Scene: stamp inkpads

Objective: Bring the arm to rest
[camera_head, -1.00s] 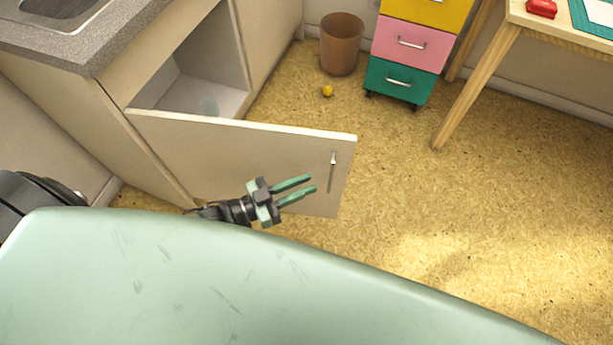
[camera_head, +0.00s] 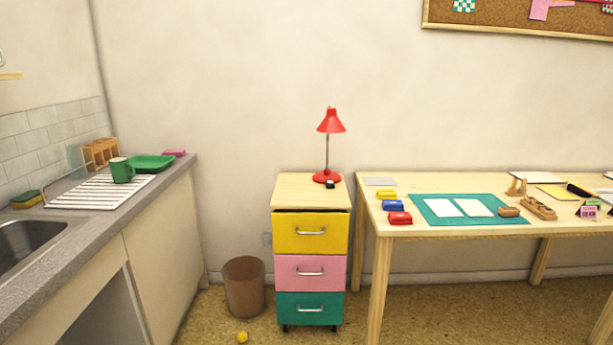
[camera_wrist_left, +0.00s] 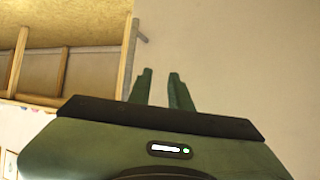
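My left gripper (camera_wrist_left: 160,73) shows in the left wrist view, with its two green fingers apart and nothing between them. A plain pale surface lies behind the fingers there. No part of my arms or grippers shows in the head view. My right gripper is in neither view. A yellow inkpad (camera_head: 387,195), a blue inkpad (camera_head: 393,206) and a red inkpad (camera_head: 400,218) stand in a row on the wooden desk (camera_head: 460,233), left of a green mat (camera_head: 432,216).
A drawer unit (camera_head: 311,235) with a red lamp (camera_head: 327,177) stands left of the desk. A brown bin (camera_head: 244,287) and a small yellow ball (camera_head: 242,337) are on the floor. The kitchen counter (camera_head: 100,221) runs along the left, with a green mug (camera_head: 121,171).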

